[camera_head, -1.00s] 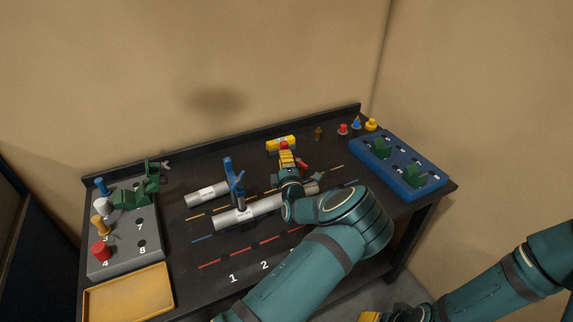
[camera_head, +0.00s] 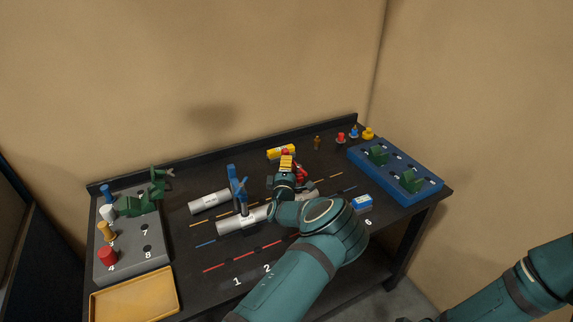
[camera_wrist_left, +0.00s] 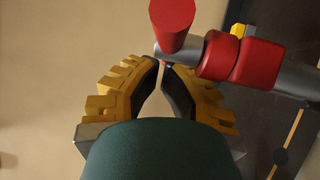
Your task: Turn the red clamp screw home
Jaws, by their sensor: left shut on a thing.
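The red clamp screw (camera_wrist_left: 172,24) is a thick red cylinder at the top of the left wrist view. A red clamp collar (camera_wrist_left: 228,57) sits around a grey pipe beside it. My left gripper (camera_wrist_left: 163,66) has its yellow-padded fingers nearly together at the screw's lower end and is shut on it; the exact contact is partly hidden. In the head view my left gripper (camera_head: 287,160) is over the table's middle, with the red clamp (camera_head: 300,172) just right of it. My right gripper is out of view; only part of that arm shows.
A blue clamp (camera_head: 238,186) stands upright on the long grey pipe (camera_head: 232,224); a shorter pipe (camera_head: 208,202) lies behind. A grey holder (camera_head: 118,262) and yellow tray (camera_head: 135,298) are left, a blue holder (camera_head: 425,178) right.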

